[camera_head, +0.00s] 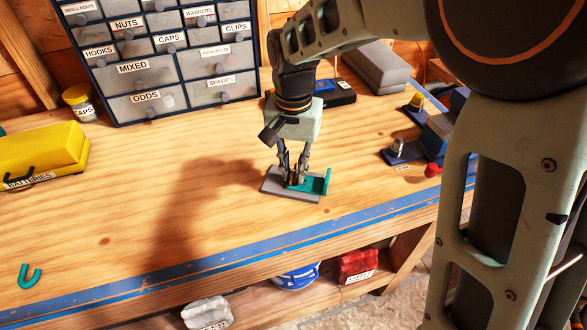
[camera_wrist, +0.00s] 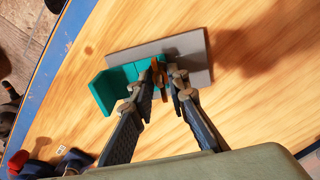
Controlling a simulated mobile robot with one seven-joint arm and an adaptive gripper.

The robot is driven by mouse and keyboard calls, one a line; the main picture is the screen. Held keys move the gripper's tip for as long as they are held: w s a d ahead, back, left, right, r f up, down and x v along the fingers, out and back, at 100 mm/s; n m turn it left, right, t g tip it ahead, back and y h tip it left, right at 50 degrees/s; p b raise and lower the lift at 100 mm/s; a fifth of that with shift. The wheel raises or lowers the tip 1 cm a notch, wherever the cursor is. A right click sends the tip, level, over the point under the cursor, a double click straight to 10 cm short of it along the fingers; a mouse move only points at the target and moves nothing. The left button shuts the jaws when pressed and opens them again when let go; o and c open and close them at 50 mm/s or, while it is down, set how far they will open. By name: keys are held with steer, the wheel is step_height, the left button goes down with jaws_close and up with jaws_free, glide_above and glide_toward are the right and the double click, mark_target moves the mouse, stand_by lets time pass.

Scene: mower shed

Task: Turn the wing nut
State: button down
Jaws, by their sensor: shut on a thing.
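My gripper (camera_head: 292,178) points down over a small fixture on the bench, a grey base plate (camera_head: 278,190) with a teal bracket (camera_head: 326,182). In the wrist view the grey plate (camera_wrist: 198,62) and the teal bracket (camera_wrist: 103,92) lie beneath my gripper (camera_wrist: 162,84). The fingers are shut on a small orange-brown part, the wing nut (camera_wrist: 159,70), between them. The fingers hide much of it, and its angle cannot be told. The wing nut sits beside the teal bracket, above the plate.
A drawer cabinet (camera_head: 168,55) stands at the back left. A yellow case (camera_head: 38,152) and a teal hook (camera_head: 29,276) are on the left. A dark device (camera_head: 334,92) stands behind my gripper; blue fixtures (camera_head: 440,130) are on the right. The bench left of the plate is clear.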

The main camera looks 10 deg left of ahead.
mark_target(294, 170)
stand_by(0.4)
steer(key=c, duration=1.8)
jaws_free()
steer(key=shift+c, duration=0.2)
steer(key=shift+r, duration=0.15)
step_height(294, 170, up, 12)
